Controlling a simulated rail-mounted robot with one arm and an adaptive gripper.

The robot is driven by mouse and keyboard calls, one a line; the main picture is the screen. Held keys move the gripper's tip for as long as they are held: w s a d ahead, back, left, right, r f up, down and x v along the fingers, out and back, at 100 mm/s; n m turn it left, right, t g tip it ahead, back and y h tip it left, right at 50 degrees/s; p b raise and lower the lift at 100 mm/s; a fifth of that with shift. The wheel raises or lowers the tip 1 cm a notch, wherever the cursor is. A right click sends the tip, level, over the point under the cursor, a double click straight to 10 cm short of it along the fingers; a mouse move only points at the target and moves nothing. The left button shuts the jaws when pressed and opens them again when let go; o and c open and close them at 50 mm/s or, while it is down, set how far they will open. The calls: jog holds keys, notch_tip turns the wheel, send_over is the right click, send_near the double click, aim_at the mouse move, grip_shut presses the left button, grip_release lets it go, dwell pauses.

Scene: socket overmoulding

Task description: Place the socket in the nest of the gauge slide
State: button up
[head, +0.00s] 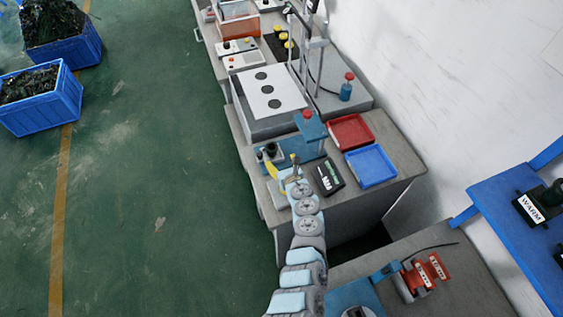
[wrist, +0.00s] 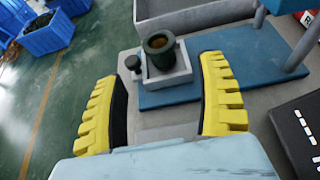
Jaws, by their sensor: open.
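A dark, hollow, round socket (wrist: 159,51) stands upright in the grey block-like nest (wrist: 178,80) on the blue base of the gauge slide (wrist: 205,90). In the head view the socket (head: 271,149) shows just beyond my gripper (head: 284,164). My gripper (wrist: 160,70) is open, with one yellow finger on each side of the picture. The socket and nest lie ahead between the fingertips, and I see no contact with them. Whether the socket is fully seated is hard to tell, since the nest wall hides its lower part.
A small dark knob or pin (wrist: 133,64) stands left of the nest. A blue post with a red knob (head: 308,115) rises behind it. A black display box (head: 328,178), a red tray (head: 350,132) and a blue tray (head: 371,166) lie to the right. Open floor lies left.

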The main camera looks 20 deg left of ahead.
jog(key=shift+s+d+r, duration=0.2)
jog(key=shift+s+r, duration=0.05)
jog(key=shift+s, duration=0.15)
